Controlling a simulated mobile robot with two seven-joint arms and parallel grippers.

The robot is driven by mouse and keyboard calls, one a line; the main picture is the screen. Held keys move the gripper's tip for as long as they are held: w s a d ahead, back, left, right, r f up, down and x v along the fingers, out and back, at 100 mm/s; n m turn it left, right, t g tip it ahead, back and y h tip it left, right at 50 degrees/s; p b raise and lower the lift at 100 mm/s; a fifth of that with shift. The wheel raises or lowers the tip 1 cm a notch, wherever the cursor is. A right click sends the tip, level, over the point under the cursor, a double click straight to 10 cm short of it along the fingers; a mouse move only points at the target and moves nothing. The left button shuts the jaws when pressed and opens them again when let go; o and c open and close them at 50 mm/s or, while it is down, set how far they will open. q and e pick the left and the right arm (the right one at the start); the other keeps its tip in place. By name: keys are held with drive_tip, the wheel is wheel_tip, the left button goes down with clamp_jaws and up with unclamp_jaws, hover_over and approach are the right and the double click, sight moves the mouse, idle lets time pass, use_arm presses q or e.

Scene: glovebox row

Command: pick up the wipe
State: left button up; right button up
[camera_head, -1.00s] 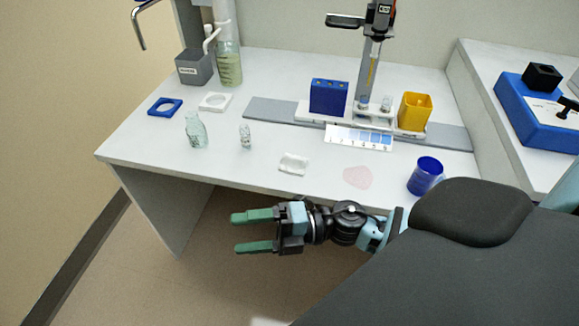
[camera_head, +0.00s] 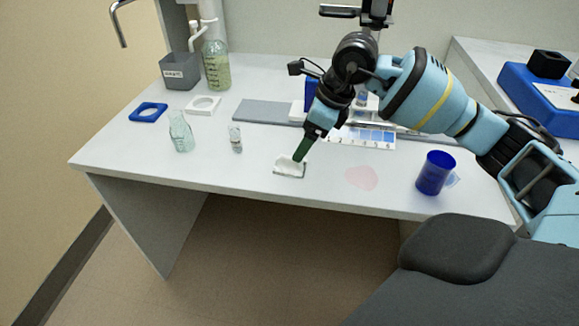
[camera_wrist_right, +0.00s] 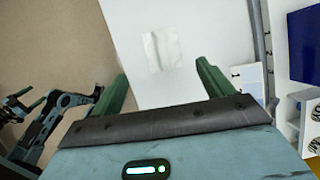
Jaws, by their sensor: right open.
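The wipe (camera_head: 289,169) is a small white, slightly crumpled sheet lying flat near the front edge of the white bench. My right gripper (camera_head: 301,152) reaches down over it in the head view, its green finger overlapping the wipe's far edge; I cannot tell whether they touch there. In the right wrist view the two green fingers of the right gripper (camera_wrist_right: 163,84) are wide apart and empty. The wipe (camera_wrist_right: 161,50) lies beyond the fingertips, lined up with the gap and apart from them. Parts of my other arm show at the left of the wrist view, its jaws unclear.
A pink patch (camera_head: 361,177) and a blue cup (camera_head: 435,173) are to the right of the wipe. A small vial (camera_head: 235,139) and a clear flask (camera_head: 180,132) stand to the left. A marked strip (camera_head: 375,137) lies behind, partly hidden by my arm. Bare bench surrounds the wipe.

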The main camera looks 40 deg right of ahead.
sight(290, 162)
drive_tip(key=shift+w+b+x, duration=0.1)
drive_tip(key=shift+b+x, duration=0.15)
drive_tip(key=shift+x, duration=1.75)
drive_tip(key=shift+w+b+x, duration=0.15)
drive_tip(key=shift+b+x, duration=0.05)
drive_tip(key=shift+x, duration=1.8)
drive_tip(key=shift+d+r, duration=0.1)
drive_tip(key=shift+d, duration=0.1)
drive_tip(key=c, duration=1.1)
